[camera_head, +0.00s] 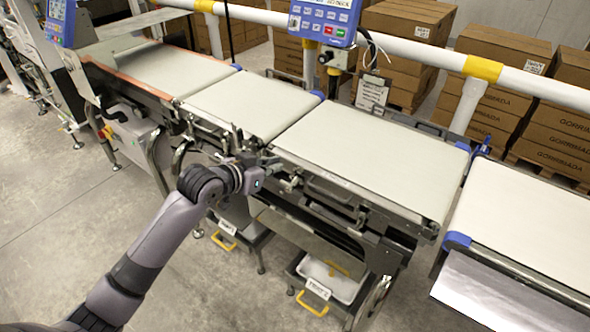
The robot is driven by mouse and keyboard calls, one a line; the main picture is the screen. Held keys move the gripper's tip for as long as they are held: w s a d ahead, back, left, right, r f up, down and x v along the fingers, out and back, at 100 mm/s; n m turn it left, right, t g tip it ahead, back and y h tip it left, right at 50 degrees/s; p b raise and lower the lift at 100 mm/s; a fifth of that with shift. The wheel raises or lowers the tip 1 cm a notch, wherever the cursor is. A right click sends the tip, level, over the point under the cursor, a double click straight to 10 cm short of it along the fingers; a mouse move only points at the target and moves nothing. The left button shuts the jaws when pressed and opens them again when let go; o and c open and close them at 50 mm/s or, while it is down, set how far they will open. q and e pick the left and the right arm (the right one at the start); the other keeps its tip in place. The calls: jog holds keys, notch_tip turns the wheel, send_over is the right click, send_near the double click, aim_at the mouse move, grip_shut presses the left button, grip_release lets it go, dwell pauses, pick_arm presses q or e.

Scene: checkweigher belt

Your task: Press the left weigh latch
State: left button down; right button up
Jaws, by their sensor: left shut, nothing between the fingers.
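My left gripper (279,177) is at the front edge of the checkweigher, by the junction of the middle belt (252,103) and the wider belt (375,155) to its right. It is shut and seems empty. Small metal fittings (238,138) sit along the front edge just behind and left of the gripper. The left weigh latch cannot be told apart from these fittings. The gripper partly hides that spot, and I cannot tell whether it touches anything. My right gripper is not in view.
A blue control panel (325,20) stands behind the belts. A white rail with yellow bands (482,69) runs behind, with stacked cartons (509,62) beyond. Bins with yellow handles (330,283) sit below the belts. Another belt (530,222) is at right. The floor at left is clear.

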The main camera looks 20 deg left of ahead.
pick_arm(q)
jog(key=shift+s, duration=0.15)
send_over(288, 184)
jog(key=w+d, duration=0.1)
jog(key=w, duration=0.2)
notch_tip(288, 184, down, 4)
jog(key=shift+f, duration=0.2)
jog(key=shift+s+a+f+p, duration=0.3)
jog(key=shift+s+f+p, duration=0.35)
jog(key=shift+s+f, duration=0.25)
jog(key=shift+s+a+f, duration=0.25)
jog(key=shift+s+f, duration=0.2)
jog(key=shift+s, duration=0.05)
jog(key=shift+w+f, duration=0.1)
jog(key=shift+f+t+b, duration=0.25)
jog(key=shift+t+b, duration=0.05)
jog(key=shift+b, duration=0.2)
jog(key=shift+s, duration=0.2)
